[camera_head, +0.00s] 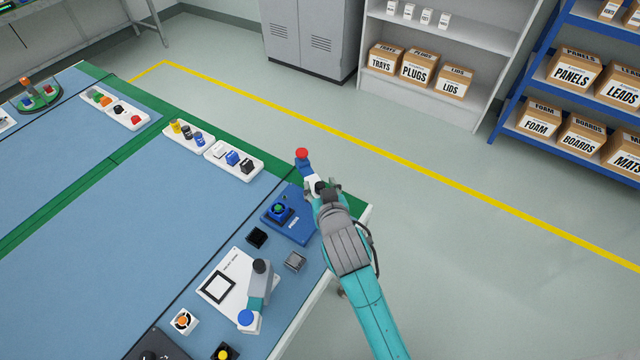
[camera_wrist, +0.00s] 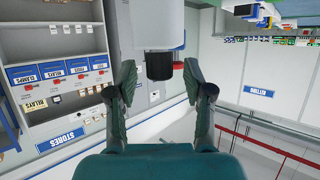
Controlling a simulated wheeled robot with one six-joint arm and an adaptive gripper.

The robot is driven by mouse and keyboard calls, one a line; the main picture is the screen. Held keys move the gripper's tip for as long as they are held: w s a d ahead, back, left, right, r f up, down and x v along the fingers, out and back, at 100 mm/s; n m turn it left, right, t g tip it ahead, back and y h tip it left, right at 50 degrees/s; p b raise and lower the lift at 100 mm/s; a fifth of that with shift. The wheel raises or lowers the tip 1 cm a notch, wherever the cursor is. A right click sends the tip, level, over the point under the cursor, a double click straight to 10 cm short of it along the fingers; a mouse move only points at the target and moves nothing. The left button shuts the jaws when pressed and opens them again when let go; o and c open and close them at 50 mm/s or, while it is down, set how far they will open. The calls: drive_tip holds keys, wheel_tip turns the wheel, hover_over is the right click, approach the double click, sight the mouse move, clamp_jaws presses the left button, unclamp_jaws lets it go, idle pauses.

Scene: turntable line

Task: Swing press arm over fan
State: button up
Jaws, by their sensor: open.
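A blue base plate (camera_head: 301,231) lies at the table's right edge, with a small round blue-green part (camera_head: 279,208) on it that may be the fan. A post with a red knob (camera_head: 302,154) and blue collar stands beyond it, and a white arm piece (camera_head: 314,182) runs from it towards my gripper (camera_head: 323,190); this looks like the press arm. In the wrist view, my gripper (camera_wrist: 160,85) is open, its fingers on either side of a dark cylinder (camera_wrist: 159,65) under a pale block. Contact cannot be told.
A black square part (camera_head: 257,237) and a grey square part (camera_head: 295,261) lie between. White trays (camera_head: 245,172) hold small parts. The blue table middle is clear.

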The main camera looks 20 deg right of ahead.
drive_tip(key=shift+w+d+f, duration=0.1)
drive_tip(key=shift+w+f, duration=0.1)
drive_tip(key=shift+w, duration=0.4)
clamp_jaws()
drive_tip(key=shift+n+y, duration=0.4)
drive_tip(key=n+y, duration=0.2)
drive_tip(key=shift+d+y, duration=0.1)
drive_tip(key=shift+y, duration=0.3)
drive_tip(key=n+g+y, duration=0.1)
drive_tip(key=n+y, duration=0.4)
drive_tip(key=n+g+y, duration=0.3)
drive_tip(key=n+y, duration=0.1)
drive_tip(key=shift+g, duration=0.4)
drive_tip(key=shift+n+g+y, duration=0.7)
drive_tip(key=shift+n+g, duration=0.6)
drive_tip(key=shift+n, duration=0.1)
drive_tip(key=shift+s+f+n+g, duration=0.1)
drive_tip(key=shift+n+g, duration=0.2)
